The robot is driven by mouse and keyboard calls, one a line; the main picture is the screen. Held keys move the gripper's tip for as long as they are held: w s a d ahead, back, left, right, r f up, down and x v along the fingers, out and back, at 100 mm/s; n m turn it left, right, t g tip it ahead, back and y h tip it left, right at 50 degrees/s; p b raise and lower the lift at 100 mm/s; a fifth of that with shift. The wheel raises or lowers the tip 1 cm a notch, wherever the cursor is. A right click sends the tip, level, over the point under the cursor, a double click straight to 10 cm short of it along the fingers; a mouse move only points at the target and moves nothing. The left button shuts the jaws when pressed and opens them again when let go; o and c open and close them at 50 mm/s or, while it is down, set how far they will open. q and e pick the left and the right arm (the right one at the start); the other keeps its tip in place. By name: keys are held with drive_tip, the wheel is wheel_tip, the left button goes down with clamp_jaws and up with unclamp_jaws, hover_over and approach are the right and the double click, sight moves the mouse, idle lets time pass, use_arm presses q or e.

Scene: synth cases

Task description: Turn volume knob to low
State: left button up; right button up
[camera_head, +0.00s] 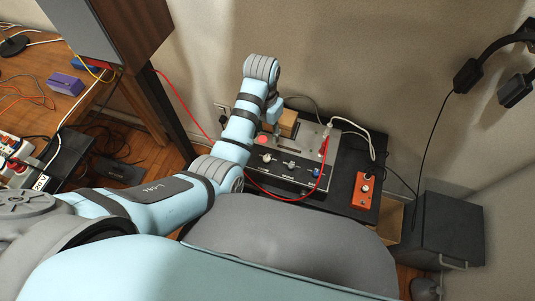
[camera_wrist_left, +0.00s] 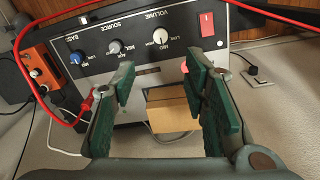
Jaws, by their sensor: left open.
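The black synth case (camera_head: 290,178) stands on a dark table; its control panel (camera_wrist_left: 135,65) fills the upper wrist view. The white volume knob (camera_wrist_left: 159,36) is below the VOLUME label, right of the grey source knob (camera_wrist_left: 115,46) and the blue bass knob (camera_wrist_left: 75,57). The volume knob also shows in the head view (camera_head: 267,157). My left gripper (camera_wrist_left: 158,82) is open, its green finger pads apart and no knob between them. The volume knob lies beyond the fingertips in the wrist view. In the head view, my left arm partly hides the case's left side. My right gripper is out of view.
A red switch (camera_wrist_left: 207,24) is right of the volume knob. A cardboard-coloured block (camera_wrist_left: 172,108) shows between the fingers, behind the panel. A red cable (camera_wrist_left: 270,14) crosses close to the panel. An orange box (camera_head: 366,190) stands at the right, beside a dark speaker-like box (camera_head: 440,230).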

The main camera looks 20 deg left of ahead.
sight(267, 157)
use_arm(q)
wheel_tip(267, 157, down, 13)
drive_tip(key=b, duration=0.4)
drive_tip(key=shift+s+d, duration=0.1)
drive_tip(key=shift+d, duration=0.05)
drive_tip(key=shift+c, duration=0.6)
clamp_jaws()
